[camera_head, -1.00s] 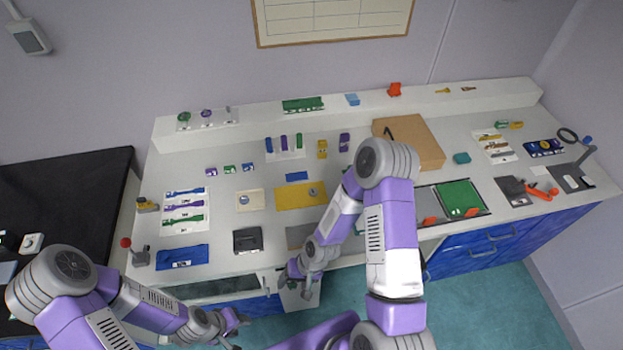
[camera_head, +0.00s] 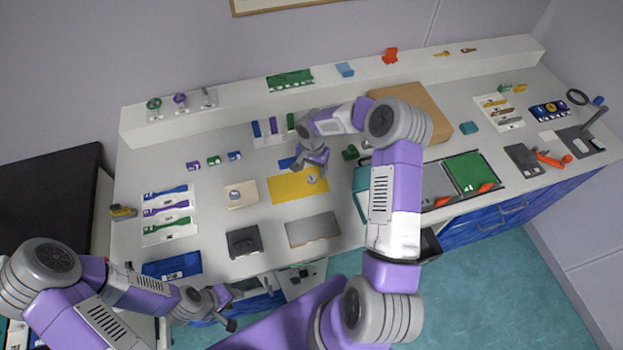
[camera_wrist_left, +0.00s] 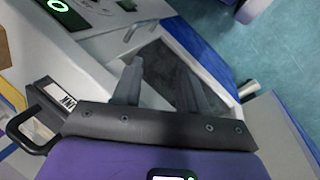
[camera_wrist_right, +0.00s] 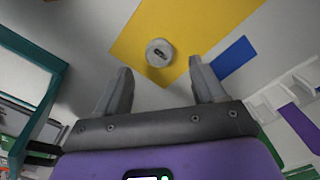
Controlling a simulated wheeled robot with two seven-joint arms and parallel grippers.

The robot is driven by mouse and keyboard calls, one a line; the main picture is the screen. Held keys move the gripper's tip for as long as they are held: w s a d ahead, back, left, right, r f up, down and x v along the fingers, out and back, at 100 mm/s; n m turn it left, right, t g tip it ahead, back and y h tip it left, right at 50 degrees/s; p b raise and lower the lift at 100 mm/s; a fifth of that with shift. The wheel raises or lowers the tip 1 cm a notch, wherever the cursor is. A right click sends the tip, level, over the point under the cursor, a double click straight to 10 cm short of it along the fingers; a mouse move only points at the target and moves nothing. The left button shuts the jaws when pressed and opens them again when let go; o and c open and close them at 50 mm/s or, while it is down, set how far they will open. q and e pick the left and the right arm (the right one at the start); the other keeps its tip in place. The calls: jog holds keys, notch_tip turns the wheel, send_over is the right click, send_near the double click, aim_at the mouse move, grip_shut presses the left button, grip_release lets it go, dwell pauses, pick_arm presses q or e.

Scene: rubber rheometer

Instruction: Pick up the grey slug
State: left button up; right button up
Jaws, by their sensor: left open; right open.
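The grey slug, a small round disc with a dark mark on top, lies on the yellow mat (camera_head: 290,191). It shows in the head view (camera_head: 312,179) and in the right wrist view (camera_wrist_right: 159,52). My right gripper (camera_head: 310,168) is open and empty above the mat. In the right wrist view its fingertips (camera_wrist_right: 160,66) are spread with the slug between and just beyond them, not touching as far as I can tell. My left gripper (camera_head: 232,308) is open and empty in front of the bench edge, far from the slug; its fingers show in the left wrist view (camera_wrist_left: 161,72).
A blue strip (camera_wrist_right: 233,58) lies beside the mat. A beige tile (camera_head: 241,195) with another round piece is to its left, a grey plate (camera_head: 313,231) in front. A teal-framed box (camera_head: 361,191) and a cardboard box (camera_head: 428,110) stand to the right.

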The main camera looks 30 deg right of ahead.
aim_at(312, 177)
notch_tip(312, 177, down, 4)
jog(key=shift+f, duration=0.1)
jog(key=c, duration=1.1)
